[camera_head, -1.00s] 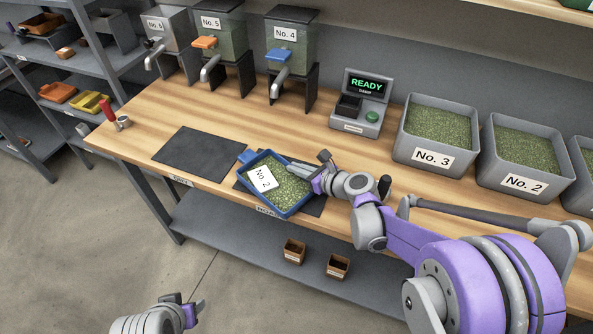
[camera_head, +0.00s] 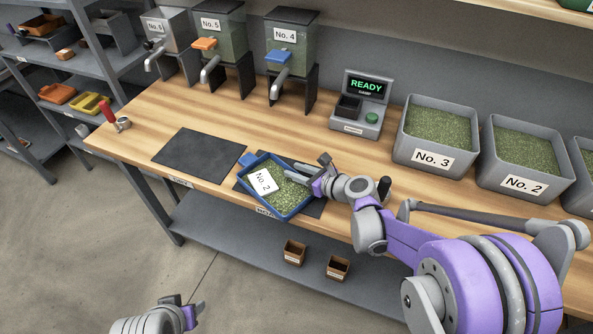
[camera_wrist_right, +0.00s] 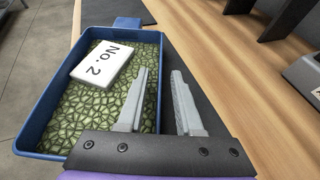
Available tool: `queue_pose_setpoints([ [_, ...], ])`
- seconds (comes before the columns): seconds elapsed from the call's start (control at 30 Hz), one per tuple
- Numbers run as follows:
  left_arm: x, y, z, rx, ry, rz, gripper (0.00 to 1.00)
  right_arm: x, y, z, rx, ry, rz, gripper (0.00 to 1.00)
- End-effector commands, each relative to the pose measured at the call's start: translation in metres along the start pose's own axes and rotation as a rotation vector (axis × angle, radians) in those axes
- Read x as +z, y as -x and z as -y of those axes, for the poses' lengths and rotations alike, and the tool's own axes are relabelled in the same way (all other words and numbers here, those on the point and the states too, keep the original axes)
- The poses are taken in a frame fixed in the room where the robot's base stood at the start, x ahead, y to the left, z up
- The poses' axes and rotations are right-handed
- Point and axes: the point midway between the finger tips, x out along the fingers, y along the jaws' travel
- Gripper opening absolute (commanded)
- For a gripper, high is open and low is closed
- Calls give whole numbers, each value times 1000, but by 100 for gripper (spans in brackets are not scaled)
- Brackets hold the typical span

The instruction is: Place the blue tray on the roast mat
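The blue tray (camera_head: 305,205) holds green beans and a white "No. 2" card (camera_head: 262,182). It lies over the right dark mat (camera_head: 316,208), turned at an angle, covering most of it; its underside contact is hidden. My right gripper (camera_head: 290,170) is at the tray's right wall. In the right wrist view one finger is inside the tray (camera_wrist_right: 38,105) over the beans and the other is outside, with the wall between them and gaps beside it. The fingers of the right gripper (camera_wrist_right: 162,88) are apart. My left gripper (camera_head: 197,310) is low, off the table; its opening is unclear.
The left dark mat (camera_head: 200,155) is bare. Dispensers stand at the back, with a "READY" device (camera_head: 362,105) and grey bins (camera_head: 437,135) to the right. A red-handled item (camera_head: 112,115) is at the left table edge. Two small brown boxes (camera_head: 294,252) sit on the lower shelf.

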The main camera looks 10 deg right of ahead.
Motion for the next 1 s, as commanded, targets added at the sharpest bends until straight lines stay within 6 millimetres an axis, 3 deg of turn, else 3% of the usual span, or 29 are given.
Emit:
queue_pose_setpoints([
  [0.4, -1, 2, 0, 0, 0, -1, 50, 0, 85, 1, -5, -1, -1, 35],
  [0.6, -2, 2, 0, 0, 0, -1, 50, 0, 111, 1, -3, -1, 0, 35],
  [0.73, -2, 3, 0, 0, 0, -1, 50, -2, 118, -6, 5, 49, -20, 35],
  [0.87, -2, 3, 0, 0, 0, -1, 50, -16, 124, -36, 53, 331, -124, 35],
  [1.0, -2, 3, 0, 0, 0, -1, 50, -50, 148, -86, 207, 951, -316, 35],
])
